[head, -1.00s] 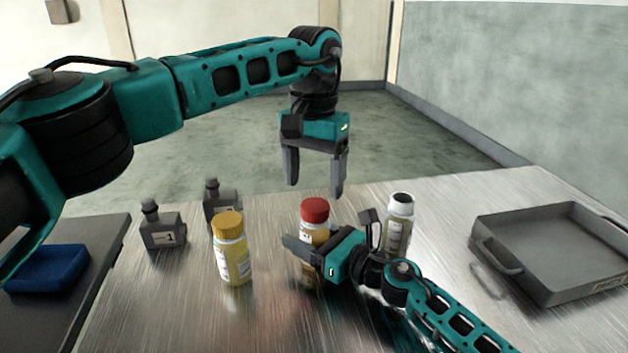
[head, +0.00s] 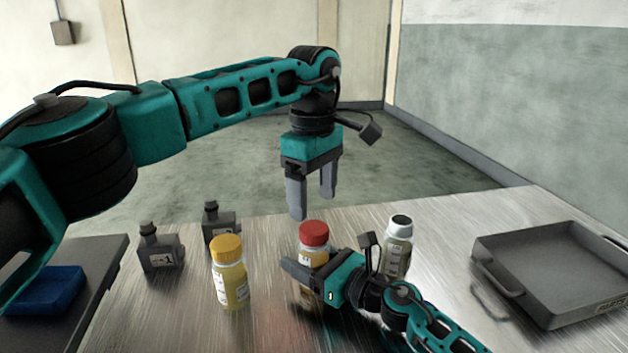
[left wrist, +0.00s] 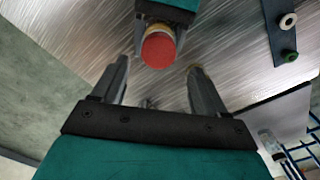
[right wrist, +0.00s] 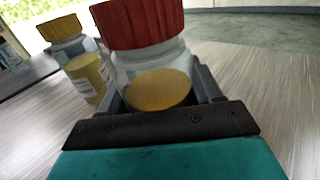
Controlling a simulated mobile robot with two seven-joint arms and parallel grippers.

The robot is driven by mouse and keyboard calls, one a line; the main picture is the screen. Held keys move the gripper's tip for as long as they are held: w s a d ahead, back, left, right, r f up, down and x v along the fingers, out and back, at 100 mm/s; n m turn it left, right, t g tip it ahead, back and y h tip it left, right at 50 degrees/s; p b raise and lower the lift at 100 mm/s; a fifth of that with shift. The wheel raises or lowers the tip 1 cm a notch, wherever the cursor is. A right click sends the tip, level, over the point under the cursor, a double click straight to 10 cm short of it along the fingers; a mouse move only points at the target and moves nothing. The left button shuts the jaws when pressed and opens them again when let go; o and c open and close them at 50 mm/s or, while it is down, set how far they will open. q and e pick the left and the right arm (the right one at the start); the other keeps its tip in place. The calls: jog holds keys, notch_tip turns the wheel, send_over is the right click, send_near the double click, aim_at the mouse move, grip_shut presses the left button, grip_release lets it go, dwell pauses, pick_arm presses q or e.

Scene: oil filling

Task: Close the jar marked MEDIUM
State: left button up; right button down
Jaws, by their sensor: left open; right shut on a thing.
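A jar with a red lid (head: 314,234) stands on the metal table in the head view, the lid on its mouth. My right gripper (head: 300,277) is shut around its body. In the right wrist view the jar (right wrist: 150,65) is clear, with yellow-brown contents, between the fingers. My left gripper (head: 312,205) is open and empty above the red lid, fingers pointing down. In the left wrist view the red lid (left wrist: 158,50) lies ahead between the open fingers, apart from them. I cannot read a MEDIUM mark on any jar.
A yellow-lidded jar (head: 229,275) stands to the left, an open-topped jar (head: 397,247) to the right. Two dark bottles (head: 160,250) (head: 220,222) stand at the back left. A grey tray (head: 490,255) is at the right, a blue item (head: 45,290) on the left side table.

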pick_arm(q)
jog(key=n, duration=0.5)
jog(key=shift+r+n, duration=0.15)
jog(key=shift+n, duration=0.15)
jog(key=n, duration=0.5)
jog(key=shift+r+n, duration=0.15)
jog(key=shift+n, duration=0.15)
jog(key=n, duration=0.3)
jog(key=shift+r, duration=0.1)
jog(key=n, duration=0.5)
jog(key=shift+w+r+n, duration=0.1)
jog(key=shift+n, duration=0.3)
jog(key=n, duration=0.5)
jog(key=shift+r, duration=0.15)
jog(key=n, duration=0.5)
jog(key=shift+r+n, duration=0.15)
jog(key=shift+n, duration=0.25)
jog(key=n, duration=0.5)
jog(key=shift+r, duration=0.1)
jog(key=n, duration=0.5)
jog(key=shift+r, duration=0.1)
